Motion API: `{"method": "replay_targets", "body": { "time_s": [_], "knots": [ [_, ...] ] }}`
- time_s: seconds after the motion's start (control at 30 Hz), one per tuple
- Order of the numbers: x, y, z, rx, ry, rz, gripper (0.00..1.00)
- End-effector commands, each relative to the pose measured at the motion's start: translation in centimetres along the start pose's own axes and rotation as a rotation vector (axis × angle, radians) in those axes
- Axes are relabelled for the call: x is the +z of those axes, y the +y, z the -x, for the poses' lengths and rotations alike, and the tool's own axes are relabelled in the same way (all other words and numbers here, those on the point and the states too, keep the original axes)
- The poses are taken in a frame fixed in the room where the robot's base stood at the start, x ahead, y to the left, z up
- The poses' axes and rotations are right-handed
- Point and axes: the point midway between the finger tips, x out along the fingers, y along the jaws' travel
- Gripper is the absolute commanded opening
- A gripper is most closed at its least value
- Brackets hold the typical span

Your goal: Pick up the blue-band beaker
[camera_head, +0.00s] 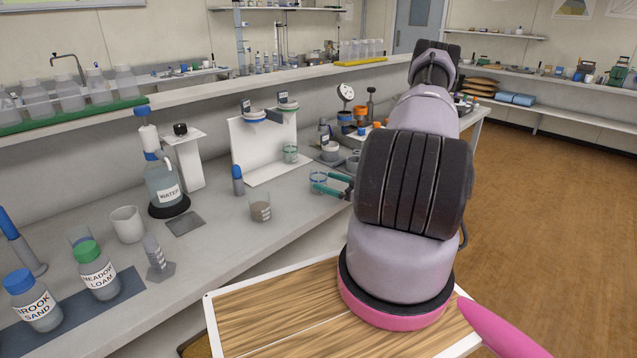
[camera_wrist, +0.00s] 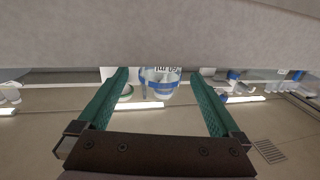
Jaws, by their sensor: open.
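The blue-band beaker (camera_head: 318,178) is a small clear glass on the bench, partly hidden by a green finger of my gripper (camera_head: 328,183). In the wrist view, which appears upside down, the blue-band beaker (camera_wrist: 161,84) shows its blue band and part of a "50 ml" mark. It appears between the two green fingers of my gripper (camera_wrist: 160,76), with a gap on each side. The jaws are open and hold nothing. From these views I cannot tell exactly how deep the beaker is between the fingers.
A green-band beaker (camera_head: 291,153) stands behind, by a white panel (camera_head: 252,150). A beaker of soil (camera_head: 260,207) and a blue-capped bottle (camera_head: 238,181) stand to the left. Jars and a scale crowd the bench behind my gripper. The bench front between the soil beaker and my gripper is clear.

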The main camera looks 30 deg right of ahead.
Motion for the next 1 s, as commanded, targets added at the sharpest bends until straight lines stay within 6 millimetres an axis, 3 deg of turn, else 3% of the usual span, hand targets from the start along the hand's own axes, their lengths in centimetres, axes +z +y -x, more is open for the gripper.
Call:
{"method": "replay_targets", "body": {
  "time_s": [0.2,0.47,0.5,0.7,0.73,1.0],
  "knots": [
    [0.1,-0.1,-3.0,-0.003,0.0,0.002,1.0],
    [0.1,-0.1,-3.5,-0.001,0.0,0.001,1.0],
    [0.1,-0.1,-3.5,-0.001,0.0,0.001,0.96],
    [0.1,-0.1,-3.4,-0.001,0.0,0.001,0.2],
    [0.1,-0.1,-3.5,-0.001,0.0,0.001,0.13],
    [-0.1,-0.1,-3.5,-0.001,0.0,0.002,0.13]
  ]
}}
